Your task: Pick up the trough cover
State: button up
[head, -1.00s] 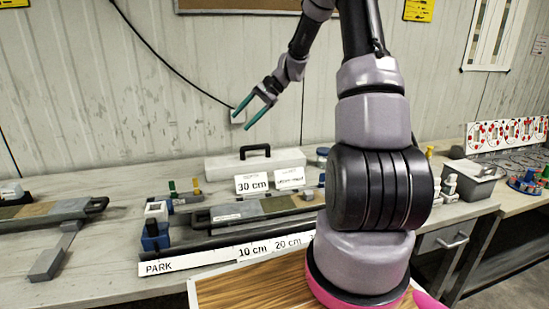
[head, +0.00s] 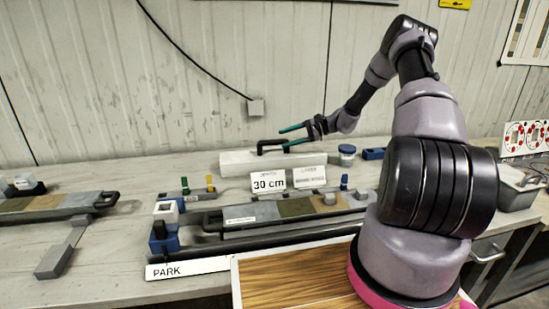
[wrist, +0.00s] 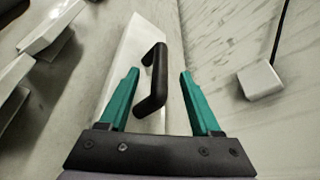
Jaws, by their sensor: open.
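The trough cover (head: 237,163), a long white block with a black bar handle (head: 271,146), lies at the back of the bench against the wall. My gripper (head: 284,137) is open and empty, close to the handle at about its height. In the wrist view, the cover (wrist: 128,62) runs away from me and its handle (wrist: 157,72) shows between the two teal fingers of my gripper (wrist: 159,75). No finger visibly touches the handle; how far it reaches between them is hard to tell.
Two small signs (head: 268,181) stand before the cover. A core tray (head: 279,209) lies in front, with a blue block (head: 163,240) at its left end. A grey wall box (head: 256,107) is above.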

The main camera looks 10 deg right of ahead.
aim_at(280, 140)
jog(key=x, duration=0.6)
jog(key=shift+w+d+f, duration=0.15)
jog(key=shift+d+f, duration=0.05)
grip_shut()
dwell(1.1)
